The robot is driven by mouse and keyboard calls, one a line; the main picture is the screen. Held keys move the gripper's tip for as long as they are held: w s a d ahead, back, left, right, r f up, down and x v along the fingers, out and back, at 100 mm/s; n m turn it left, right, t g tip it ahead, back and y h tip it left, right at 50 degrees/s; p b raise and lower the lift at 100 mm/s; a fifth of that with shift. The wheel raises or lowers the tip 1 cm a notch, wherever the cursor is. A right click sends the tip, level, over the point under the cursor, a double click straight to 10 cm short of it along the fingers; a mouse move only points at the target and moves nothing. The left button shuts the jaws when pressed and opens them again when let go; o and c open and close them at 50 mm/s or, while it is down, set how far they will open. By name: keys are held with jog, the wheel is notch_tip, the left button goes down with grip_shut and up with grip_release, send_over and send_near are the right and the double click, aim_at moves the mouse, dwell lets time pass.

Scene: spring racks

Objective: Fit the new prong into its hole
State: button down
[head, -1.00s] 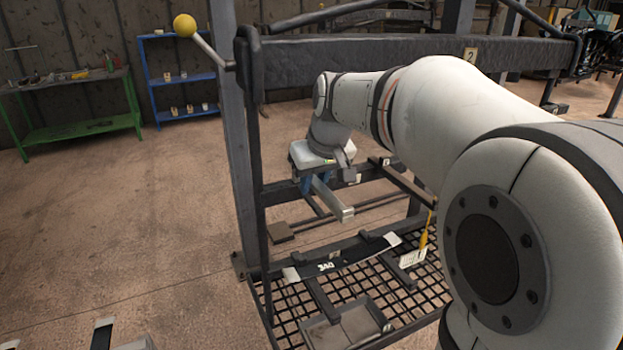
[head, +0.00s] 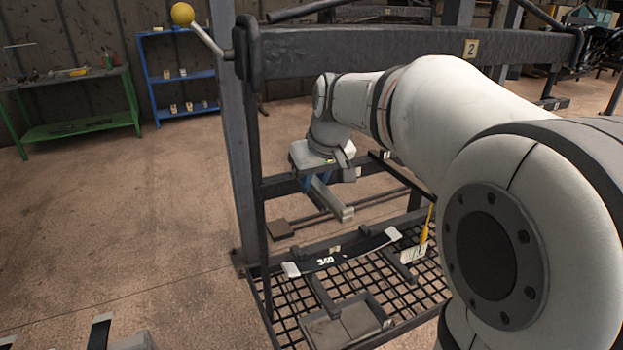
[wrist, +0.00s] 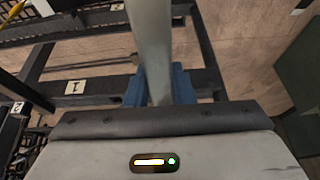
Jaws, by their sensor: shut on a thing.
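The new prong appears to be the pale grey bar (head: 331,201) held under my wrist in the head view. It points toward the lower right there, and in the wrist view (wrist: 150,45) it runs up out of the picture between the fingers. My gripper (wrist: 158,88) has blue fingers shut on the prong. A dark rack rail (head: 285,188) runs behind the gripper. In the wrist view a dark rail (wrist: 208,84) passes close beyond the fingers, with a label 1 tag (wrist: 75,87). I cannot make out the hole; the prong's held end is hidden.
Below is a mesh shelf (head: 425,285) with a black leaf spring marked 340 (head: 345,257) and a grey tray (head: 374,303). A yellow-handled tool (head: 430,226) stands at the right. The upper beam (head: 400,52) crosses above. Open floor (head: 120,220) lies to the left.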

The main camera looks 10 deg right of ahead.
jog(key=shift+f+b, duration=0.9)
jog(key=shift+f, duration=0.3)
